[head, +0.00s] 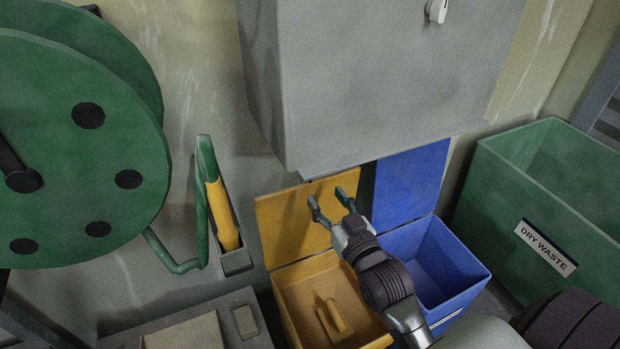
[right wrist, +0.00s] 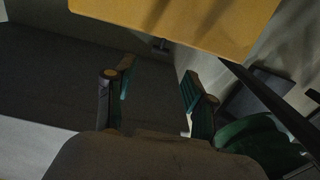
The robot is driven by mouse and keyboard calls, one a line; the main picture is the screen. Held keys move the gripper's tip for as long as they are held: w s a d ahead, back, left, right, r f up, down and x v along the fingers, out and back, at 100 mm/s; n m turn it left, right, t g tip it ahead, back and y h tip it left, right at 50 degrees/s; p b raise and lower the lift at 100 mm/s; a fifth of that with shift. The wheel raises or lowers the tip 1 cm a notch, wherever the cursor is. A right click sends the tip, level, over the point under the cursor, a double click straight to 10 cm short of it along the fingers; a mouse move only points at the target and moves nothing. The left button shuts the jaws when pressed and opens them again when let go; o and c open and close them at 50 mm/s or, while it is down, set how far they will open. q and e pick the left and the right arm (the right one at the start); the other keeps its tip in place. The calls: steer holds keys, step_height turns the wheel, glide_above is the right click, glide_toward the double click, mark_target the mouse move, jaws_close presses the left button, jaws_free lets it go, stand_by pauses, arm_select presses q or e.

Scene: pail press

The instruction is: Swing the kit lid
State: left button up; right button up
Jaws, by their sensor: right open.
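A yellow box (head: 297,306) stands below a grey cabinet, its yellow lid (head: 284,226) raised against the wall behind it. The lid also shows at the top of the right wrist view (right wrist: 190,18). Beside it on the right is a blue box (head: 462,294) with its blue lid (head: 408,185) also raised. I cannot tell from markings which one is the kit. My right gripper (head: 328,197) is open and empty, in front of the yellow lid's upper right part; touching is not visible. Its fingers also show apart in the right wrist view (right wrist: 156,80). My left gripper is out of view.
The grey cabinet (head: 375,80) hangs close above the lids. A green bin (head: 535,220) labelled DRY WASTE stands at right. A yellow handled item (head: 333,318) lies in the yellow box.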

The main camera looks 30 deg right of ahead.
mark_target(311, 176)
steer(key=w, duration=0.6)
steer(key=shift+w+d, duration=0.15)
steer(key=shift+w, duration=0.15)
steer(key=shift+w+b, duration=0.3)
steer(key=shift+w, duration=0.45)
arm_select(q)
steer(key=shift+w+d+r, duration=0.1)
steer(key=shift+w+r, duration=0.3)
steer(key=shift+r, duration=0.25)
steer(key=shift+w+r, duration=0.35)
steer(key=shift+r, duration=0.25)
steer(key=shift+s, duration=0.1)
arm_select(e)
steer(key=shift+d, duration=0.1)
steer(key=shift+c, duration=0.2)
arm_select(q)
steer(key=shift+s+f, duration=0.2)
arm_select(e)
jaws_close()
